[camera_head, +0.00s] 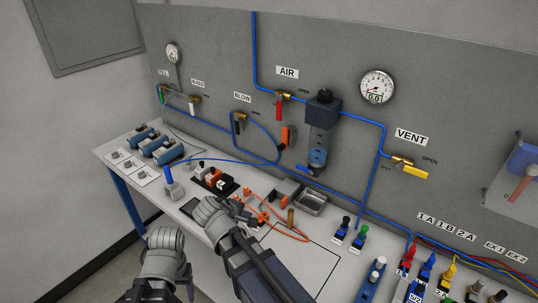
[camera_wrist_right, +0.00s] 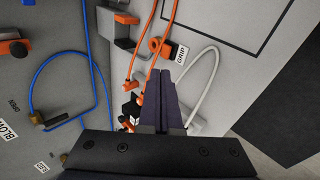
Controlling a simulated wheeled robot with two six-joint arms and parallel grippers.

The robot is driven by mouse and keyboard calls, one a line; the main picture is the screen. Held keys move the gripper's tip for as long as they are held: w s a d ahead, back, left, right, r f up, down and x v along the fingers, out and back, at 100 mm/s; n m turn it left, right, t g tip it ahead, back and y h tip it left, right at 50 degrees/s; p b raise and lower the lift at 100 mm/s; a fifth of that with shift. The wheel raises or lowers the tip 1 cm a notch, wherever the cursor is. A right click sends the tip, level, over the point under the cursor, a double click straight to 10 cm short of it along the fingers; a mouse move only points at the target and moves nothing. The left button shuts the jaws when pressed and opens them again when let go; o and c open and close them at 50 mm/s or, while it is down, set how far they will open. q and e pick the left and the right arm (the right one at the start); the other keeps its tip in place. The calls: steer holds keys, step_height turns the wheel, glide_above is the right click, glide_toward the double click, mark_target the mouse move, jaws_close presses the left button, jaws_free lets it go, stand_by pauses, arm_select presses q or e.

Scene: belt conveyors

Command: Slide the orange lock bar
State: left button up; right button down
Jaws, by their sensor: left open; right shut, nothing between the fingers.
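Several orange parts show, and I cannot tell for sure which is the lock bar. An upright orange piece (camera_head: 288,136) is on the grey wall panel, right of the BLOW label; it also shows in the right wrist view (camera_wrist_right: 14,47). Another orange part (camera_head: 214,177) sits on a black base on the bench, just behind my right gripper. My right gripper (camera_head: 246,210) is over the bench near that base; its fingers are closed together and empty in the right wrist view (camera_wrist_right: 162,100). My left gripper (camera_head: 186,282) is open, low at the bench's front edge; its fingertips are partly hidden.
Orange cable (camera_head: 285,232) loops on the bench beside my right gripper. A metal tray (camera_head: 311,203) stands behind it. Blue hoses (camera_head: 375,170) run along the wall, with a red-handled AIR valve (camera_head: 279,108) and a yellow VENT handle (camera_head: 414,171). Coloured connectors line the right.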

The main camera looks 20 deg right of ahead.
mark_target(283, 140)
steer(key=w+d+r+n+t+h+b, duration=0.2)
steer(key=w+d+r+n+t+h, duration=0.2)
steer(key=w, duration=0.7)
steer(key=shift+w+d+r+n+t+b, duration=0.15)
steer(key=shift+d+r+n+t+b, duration=0.2)
steer(key=shift+d+r+n+t, duration=1.45)
steer(key=shift+r+g, duration=0.6)
steer(key=shift+r, duration=0.15)
steer(key=b+x, duration=0.2)
steer(key=x, duration=0.9)
steer(key=shift+s+d+r+p, duration=0.3)
steer(key=shift+s+r+p, duration=0.35)
steer(key=shift+s, duration=0.25)
steer(key=shift+s+d+r+p, duration=0.3)
steer(key=shift+s+r+p, duration=0.3)
steer(key=shift+s, duration=0.35)
steer(key=shift+r, duration=0.15)
